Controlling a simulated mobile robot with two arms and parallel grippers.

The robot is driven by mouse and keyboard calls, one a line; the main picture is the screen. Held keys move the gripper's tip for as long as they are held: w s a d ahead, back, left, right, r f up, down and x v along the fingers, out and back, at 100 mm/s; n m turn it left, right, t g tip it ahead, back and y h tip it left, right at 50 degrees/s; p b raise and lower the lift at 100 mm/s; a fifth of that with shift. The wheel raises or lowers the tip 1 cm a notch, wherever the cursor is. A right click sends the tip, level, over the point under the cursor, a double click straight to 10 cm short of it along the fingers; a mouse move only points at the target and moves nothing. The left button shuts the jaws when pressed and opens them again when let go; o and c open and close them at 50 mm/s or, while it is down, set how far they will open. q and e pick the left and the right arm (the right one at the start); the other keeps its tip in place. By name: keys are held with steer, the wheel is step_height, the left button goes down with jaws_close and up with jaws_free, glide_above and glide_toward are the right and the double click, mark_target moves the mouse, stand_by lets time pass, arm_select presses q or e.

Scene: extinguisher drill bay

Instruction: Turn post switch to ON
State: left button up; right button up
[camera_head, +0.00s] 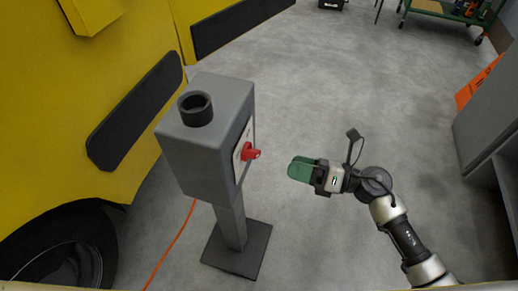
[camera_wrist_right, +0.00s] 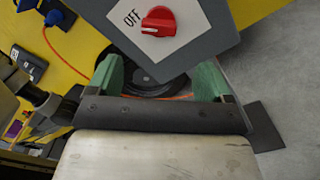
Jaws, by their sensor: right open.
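The post switch is a red knob (camera_head: 250,153) on the side panel of a grey post box (camera_head: 200,155). In the right wrist view the red knob (camera_wrist_right: 158,21) sits on a white plate (camera_wrist_right: 184,18) with the word OFF beside it. No ON mark can be read. My right gripper (camera_head: 291,168), with green fingers, is to the right of the knob in the head view, apart from it and facing it. In the wrist view the right gripper (camera_wrist_right: 159,80) is open and empty, with the knob beyond the fingers. My left gripper is not in view.
A yellow vehicle (camera_head: 60,120) with black bumpers stands close on the left. The post has a dark base plate (camera_head: 237,262), and an orange cable (camera_head: 172,245) runs along the floor. A grey cabinet (camera_head: 490,115) stands at right. The floor between is clear.

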mark_target(258, 157)
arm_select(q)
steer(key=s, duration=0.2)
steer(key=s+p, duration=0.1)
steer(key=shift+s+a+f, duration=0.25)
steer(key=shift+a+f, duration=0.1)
arm_select(e)
steer(key=x, duration=1)
steer(key=shift+a, duration=0.1)
steer(key=shift+c, duration=0.5)
steer(key=c, duration=0.8)
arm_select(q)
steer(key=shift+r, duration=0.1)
